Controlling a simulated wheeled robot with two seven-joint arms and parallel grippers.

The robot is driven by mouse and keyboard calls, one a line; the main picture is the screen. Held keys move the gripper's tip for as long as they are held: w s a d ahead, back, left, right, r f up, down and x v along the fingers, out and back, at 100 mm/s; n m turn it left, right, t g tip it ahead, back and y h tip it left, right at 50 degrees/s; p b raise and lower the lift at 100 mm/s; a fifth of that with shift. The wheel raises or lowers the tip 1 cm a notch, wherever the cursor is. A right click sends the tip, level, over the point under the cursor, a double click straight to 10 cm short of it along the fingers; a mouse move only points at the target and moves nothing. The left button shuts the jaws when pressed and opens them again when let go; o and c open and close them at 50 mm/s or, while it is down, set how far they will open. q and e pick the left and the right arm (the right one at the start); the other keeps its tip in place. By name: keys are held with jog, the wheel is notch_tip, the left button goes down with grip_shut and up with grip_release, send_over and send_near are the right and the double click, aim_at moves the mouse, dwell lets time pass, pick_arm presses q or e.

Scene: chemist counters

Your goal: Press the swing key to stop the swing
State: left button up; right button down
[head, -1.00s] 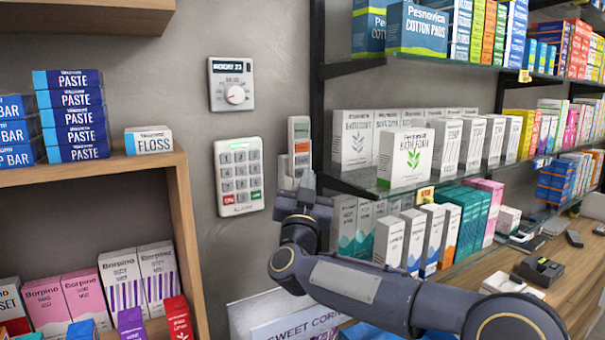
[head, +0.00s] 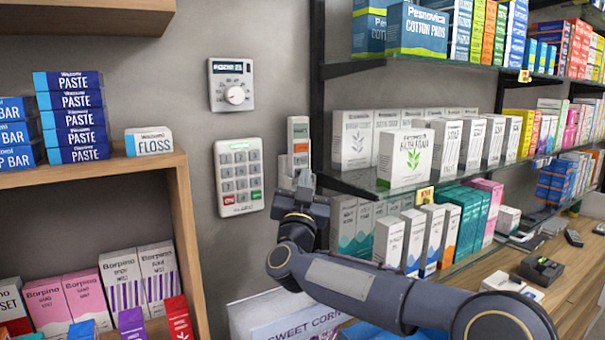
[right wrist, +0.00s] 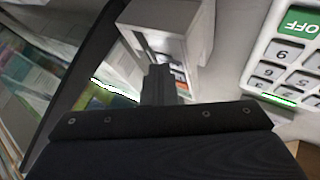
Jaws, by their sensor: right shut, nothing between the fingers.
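A narrow white remote-like panel (head: 299,135) with a green key and an orange key is on the wall beside the shelf post. Its lower part sits in a pale holder (head: 284,168); the holder also shows in the right wrist view (right wrist: 165,18). I cannot read a swing label on any key. My right gripper (head: 305,177) is shut and empty, its tip just below the panel in the head view. In the right wrist view the shut fingers (right wrist: 160,85) overlap the holder's opening and hide part of the panel; contact cannot be told. My left gripper is not in view.
A white keypad (head: 239,178) with red and green keys is on the wall to the left. A dial thermostat (head: 231,84) is above it. Glass shelves (head: 375,188) with several boxes stand close on the right. A wooden shelf (head: 182,200) is at left.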

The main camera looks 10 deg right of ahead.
jog(key=shift+s, duration=0.15)
jog(key=shift+s+d+b, duration=0.3)
jog(key=shift+s+b, duration=0.4)
jog(key=s+b, duration=0.1)
jog(key=s+d+b, duration=0.1)
jog(key=s, duration=0.1)
jog(key=s+d+b, duration=0.1)
jog(key=shift+s, duration=0.3)
dwell(0.6)
